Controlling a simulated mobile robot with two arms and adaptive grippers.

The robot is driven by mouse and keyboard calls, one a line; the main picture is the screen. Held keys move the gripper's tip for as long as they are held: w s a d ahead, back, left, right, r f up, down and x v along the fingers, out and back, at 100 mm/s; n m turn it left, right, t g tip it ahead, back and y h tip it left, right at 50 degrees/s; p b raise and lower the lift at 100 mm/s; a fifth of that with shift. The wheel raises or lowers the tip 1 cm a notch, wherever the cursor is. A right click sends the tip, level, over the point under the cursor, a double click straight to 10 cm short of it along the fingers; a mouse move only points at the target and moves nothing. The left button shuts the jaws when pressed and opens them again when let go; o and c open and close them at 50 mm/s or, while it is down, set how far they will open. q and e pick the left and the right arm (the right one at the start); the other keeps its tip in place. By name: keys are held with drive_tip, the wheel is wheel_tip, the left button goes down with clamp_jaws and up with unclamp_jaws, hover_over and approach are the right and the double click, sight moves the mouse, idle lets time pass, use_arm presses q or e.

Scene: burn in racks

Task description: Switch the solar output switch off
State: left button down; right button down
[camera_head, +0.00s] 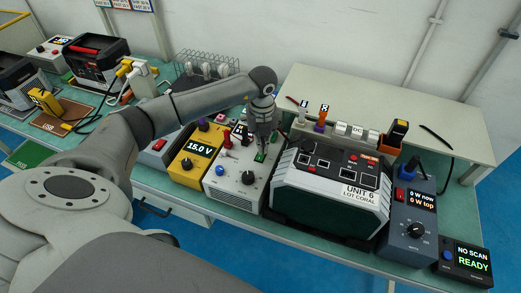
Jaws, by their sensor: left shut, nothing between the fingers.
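My left arm reaches in from the left, and its gripper (263,143) points down over a white-grey box (225,188). The gripper is shut and empty. Its tips are at or just above a small green switch (260,157) on the sloped top of this box; I cannot tell whether they touch. My right gripper is not in view.
A yellow box (186,172) showing 15.0 V stands left of the white-grey box. The large Unit 6 power station (331,185) stands close on its right. Further right are a grey meter box (408,237) and a black scanner box (467,262) reading READY. A wire rack (205,66) stands behind.

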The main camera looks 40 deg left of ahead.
use_arm(q)
drive_tip(key=shift+f+b, duration=0.5)
drive_tip(key=shift+f, duration=0.2)
drive_tip(key=shift+s+f+b, duration=0.1)
drive_tip(key=shift+f+b, duration=0.35)
drive_tip(key=shift+f, duration=0.15)
idle(0.5)
drive_tip(key=shift+r, duration=0.15)
drive_tip(key=shift+r+p, duration=0.85)
drive_tip(key=shift+r, duration=0.1)
drive_tip(key=shift+r+p, duration=1.65)
drive_tip(key=shift+r, duration=0.85)
drive_tip(key=shift+f, duration=0.1)
